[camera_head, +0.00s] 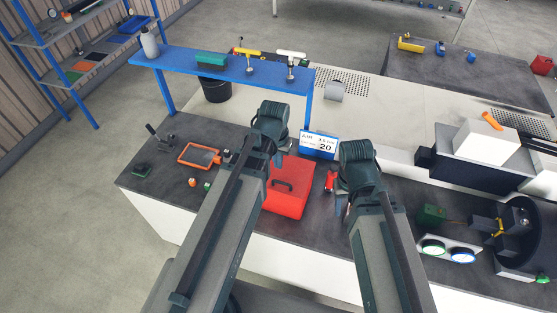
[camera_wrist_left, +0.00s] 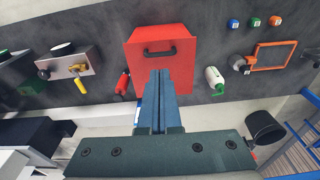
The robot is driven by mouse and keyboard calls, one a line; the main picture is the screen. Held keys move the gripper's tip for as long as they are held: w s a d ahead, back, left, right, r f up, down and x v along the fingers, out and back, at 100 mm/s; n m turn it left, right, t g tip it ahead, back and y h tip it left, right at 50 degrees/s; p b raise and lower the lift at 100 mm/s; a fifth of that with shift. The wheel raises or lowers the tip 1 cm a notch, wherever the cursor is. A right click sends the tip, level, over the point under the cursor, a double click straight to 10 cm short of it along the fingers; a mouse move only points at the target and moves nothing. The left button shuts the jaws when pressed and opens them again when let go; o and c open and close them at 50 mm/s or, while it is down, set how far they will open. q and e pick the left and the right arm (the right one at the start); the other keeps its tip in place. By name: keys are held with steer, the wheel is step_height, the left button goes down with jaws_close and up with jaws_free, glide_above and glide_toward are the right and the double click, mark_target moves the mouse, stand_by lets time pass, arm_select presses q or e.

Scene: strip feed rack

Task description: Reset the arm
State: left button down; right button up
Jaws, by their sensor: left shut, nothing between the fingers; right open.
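My left gripper (camera_head: 278,158) is at the middle of the bench, above and behind the red box (camera_head: 286,200). In the left wrist view its fingers (camera_wrist_left: 159,74) are together with nothing between them. They point toward the front of the red box (camera_wrist_left: 145,62), which has a black handle; I cannot tell how far apart they are. My right gripper (camera_head: 341,207) is to the right of the red box, low over the bench. Its fingers are small and partly hidden behind my arm in the head view.
A blue shelf (camera_head: 222,64) stands behind my left gripper. A blue-and-white sign (camera_head: 319,144) stands between my arms, with a small red item (camera_head: 330,181) nearby. An orange frame (camera_head: 199,154) lies left; a fixture with round dials (camera_head: 450,249) sits right.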

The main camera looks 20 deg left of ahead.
arm_select(q)
steer(key=s+d+f+m+b, duration=0.1)
steer(key=s+d+f+b, duration=0.2)
steer(key=f+b, duration=0.3)
steer(key=s+d+f+m+g+b, duration=0.1)
steer(key=s+d+f+b, duration=0.2)
steer(key=f+b, duration=0.3)
steer(key=s+d+f+m+y+b, duration=0.1)
steer(key=s+d+f+b, duration=0.3)
steer(key=f+b, duration=0.2)
steer(key=shift+d+f+b, duration=0.3)
steer(key=shift+d+b, duration=0.05)
steer(key=shift+b, duration=0.05)
steer(key=shift+s, duration=0.1)
